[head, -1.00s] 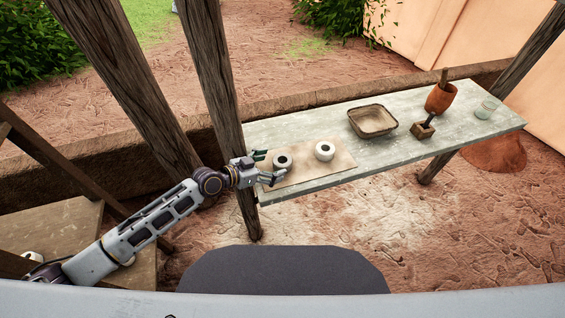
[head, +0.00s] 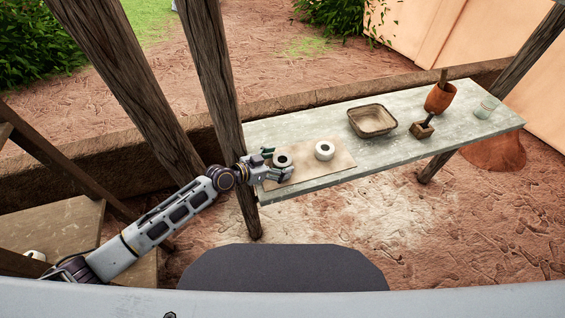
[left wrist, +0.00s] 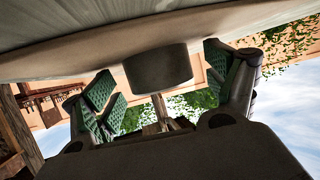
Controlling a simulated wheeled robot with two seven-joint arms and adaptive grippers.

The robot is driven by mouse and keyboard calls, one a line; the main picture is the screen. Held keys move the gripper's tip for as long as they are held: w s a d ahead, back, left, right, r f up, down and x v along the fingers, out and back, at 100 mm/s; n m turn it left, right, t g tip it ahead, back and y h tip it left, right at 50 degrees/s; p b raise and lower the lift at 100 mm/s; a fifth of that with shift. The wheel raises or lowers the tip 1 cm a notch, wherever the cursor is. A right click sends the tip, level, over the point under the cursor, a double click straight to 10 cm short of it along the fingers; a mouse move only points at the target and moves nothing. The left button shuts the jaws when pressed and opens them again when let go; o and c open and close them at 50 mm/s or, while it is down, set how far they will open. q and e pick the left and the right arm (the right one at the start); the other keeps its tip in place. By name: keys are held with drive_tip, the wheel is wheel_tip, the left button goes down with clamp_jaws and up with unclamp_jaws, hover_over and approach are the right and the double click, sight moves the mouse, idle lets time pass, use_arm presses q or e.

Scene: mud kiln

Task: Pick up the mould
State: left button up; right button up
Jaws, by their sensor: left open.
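A pale round mould (head: 282,159) with a dark hole in its top stands upright at the left of a tan board on the bench. My left gripper (head: 277,164) reaches in from the left, its open fingers on either side of this mould. In the left wrist view, which is upside down, the mould (left wrist: 158,68) hangs between the two green-padded fingers, with gaps at both sides. A similar whiter round piece (head: 324,150) with a dark hole stands to its right on the board. My right gripper is not in view.
The tan board (head: 318,171) lies on the grey bench (head: 385,152). Further right stand a shallow square tray (head: 372,120), a small dark-handled block (head: 423,127), an orange pot (head: 440,98) and a greenish jar (head: 487,107). A wooden post (head: 216,85) rises close behind my left wrist.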

sight(278, 161)
use_arm(q)
drive_tip(key=c, duration=1.2)
drive_tip(key=shift+r, duration=0.1)
drive_tip(key=shift+r, duration=4.95)
